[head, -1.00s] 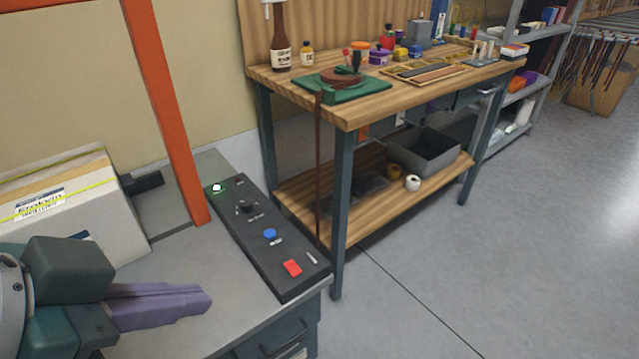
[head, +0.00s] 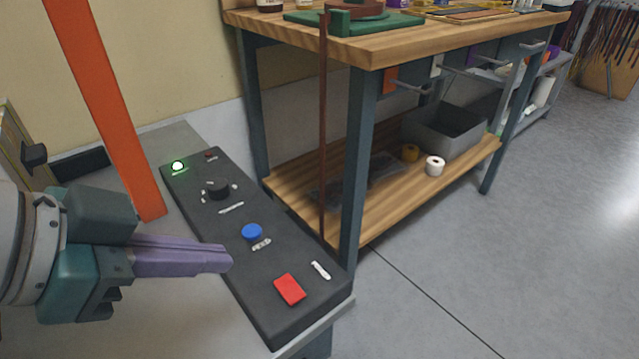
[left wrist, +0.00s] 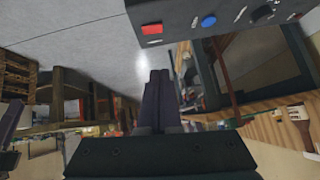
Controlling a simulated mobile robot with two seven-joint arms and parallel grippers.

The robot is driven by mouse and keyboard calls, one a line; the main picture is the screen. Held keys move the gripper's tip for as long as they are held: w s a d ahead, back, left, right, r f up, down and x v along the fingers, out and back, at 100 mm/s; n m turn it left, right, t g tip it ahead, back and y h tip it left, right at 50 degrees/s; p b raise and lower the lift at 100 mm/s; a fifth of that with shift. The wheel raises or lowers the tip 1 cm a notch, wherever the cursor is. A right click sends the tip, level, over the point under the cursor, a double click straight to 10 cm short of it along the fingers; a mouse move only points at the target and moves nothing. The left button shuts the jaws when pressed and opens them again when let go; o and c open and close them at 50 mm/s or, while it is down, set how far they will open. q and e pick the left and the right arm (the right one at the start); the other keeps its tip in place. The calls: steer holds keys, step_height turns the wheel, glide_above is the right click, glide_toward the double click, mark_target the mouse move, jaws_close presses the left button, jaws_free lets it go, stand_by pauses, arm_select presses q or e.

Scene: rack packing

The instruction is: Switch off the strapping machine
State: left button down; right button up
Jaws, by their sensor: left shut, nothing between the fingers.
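The strapping machine's dark control panel (head: 240,285) lies on the grey machine top. It carries a lit green-white lamp (head: 178,166), a black knob (head: 217,189), a blue round button (head: 252,231) and a red rectangular switch (head: 290,289). My left gripper (head: 228,260) has its purple fingers shut and empty, pointing right, and in the picture its tips overlap the panel's left edge, left of the red switch. I cannot tell its height above the panel. In the left wrist view the red switch (left wrist: 152,29) and the blue button (left wrist: 208,21) show at the top, beyond the fingertips.
An orange upright post (head: 105,110) stands behind the gripper on the machine. A wooden workbench (head: 400,48) stands beyond the panel, with a grey bin (head: 455,140) and tape rolls on its lower shelf. The floor at right is clear.

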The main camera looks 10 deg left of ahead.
arm_select(q)
steer(key=shift+s, duration=0.1)
steer(key=b, duration=0.5)
glide_toward(293, 278)
steer(key=w+d, duration=0.2)
steer(key=w, duration=0.1)
steer(key=shift+d, duration=0.1)
steer(key=f, duration=0.2)
steer(key=f+b, duration=0.1)
steer(key=shift+w+f, duration=0.2)
steer(key=shift+w, duration=0.05)
steer(key=shift+f, duration=0.3)
